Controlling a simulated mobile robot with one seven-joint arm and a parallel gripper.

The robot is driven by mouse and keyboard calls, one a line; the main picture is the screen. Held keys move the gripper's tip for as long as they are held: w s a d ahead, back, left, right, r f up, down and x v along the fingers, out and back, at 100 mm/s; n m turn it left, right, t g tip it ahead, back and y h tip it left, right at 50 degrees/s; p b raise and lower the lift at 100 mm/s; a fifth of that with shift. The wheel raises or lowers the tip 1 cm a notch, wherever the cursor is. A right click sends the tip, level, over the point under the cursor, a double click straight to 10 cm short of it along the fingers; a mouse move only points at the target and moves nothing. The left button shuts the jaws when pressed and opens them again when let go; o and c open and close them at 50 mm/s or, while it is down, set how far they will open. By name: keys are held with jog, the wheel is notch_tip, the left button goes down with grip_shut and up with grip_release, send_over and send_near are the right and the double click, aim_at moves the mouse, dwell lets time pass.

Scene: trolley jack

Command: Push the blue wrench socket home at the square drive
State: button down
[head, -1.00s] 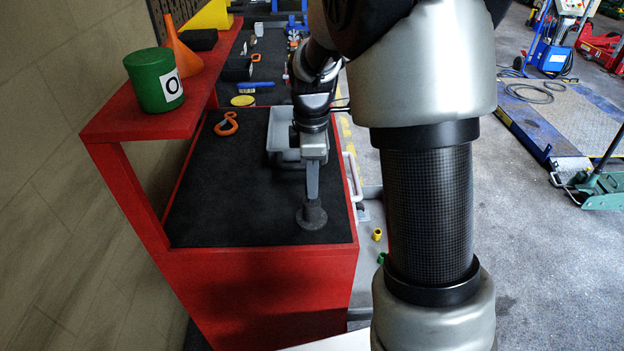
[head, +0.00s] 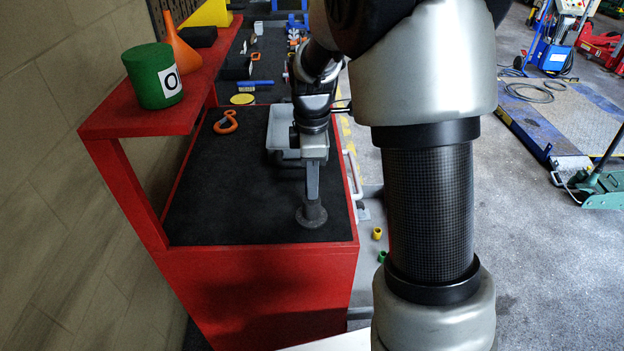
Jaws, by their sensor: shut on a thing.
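My gripper (head: 313,156) is small and far off in the head view, over the black-topped red bench (head: 235,200). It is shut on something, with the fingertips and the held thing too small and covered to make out. Just below it a grey upright post on a round foot (head: 311,215) stands on the bench near its front right corner. The gripper overlaps the top of this post in the picture. I cannot tell whether they touch. The blue wrench socket and the square drive cannot be made out.
A grey tray (head: 281,130) sits behind the gripper. An orange hook (head: 226,122) lies to its left. A green can (head: 153,76) and orange funnel (head: 180,50) stand on the raised red shelf (head: 135,121). Small yellow (head: 377,233) and green (head: 382,257) pieces lie right of the bench.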

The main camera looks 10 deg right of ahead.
jog(key=shift+f+b, duration=0.6)
jog(key=shift+f, duration=0.3)
jog(key=c, duration=1.4)
grip_release()
notch_tip(320, 180, up, 18)
jog(key=shift+f+p, duration=0.2)
jog(key=shift+p, duration=0.3)
